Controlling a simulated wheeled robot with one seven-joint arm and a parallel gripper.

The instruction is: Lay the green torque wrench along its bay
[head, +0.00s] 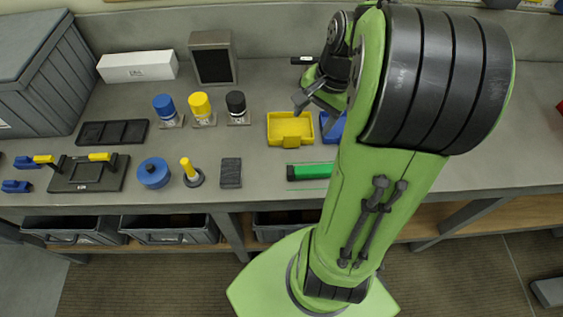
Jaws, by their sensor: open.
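A green bar with a black left end, which looks like the green torque wrench (312,170), lies near the front of the grey bench. Its right end runs behind my arm, so its full length is hidden. A thin green line (303,189) runs along the bench just in front of it; I cannot tell whether this marks the bay. My gripper (313,104) is open, above the bench behind the green bar and close to the yellow tray. I see nothing between its fingers, and my arm hides part of it.
A yellow tray (290,142) and a partly hidden blue bin (333,127) stand behind the green bar. To the left are a dark block (231,173), a yellow-handled tool (190,172) and a blue round part (153,173). Bench space right of my arm looks clear.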

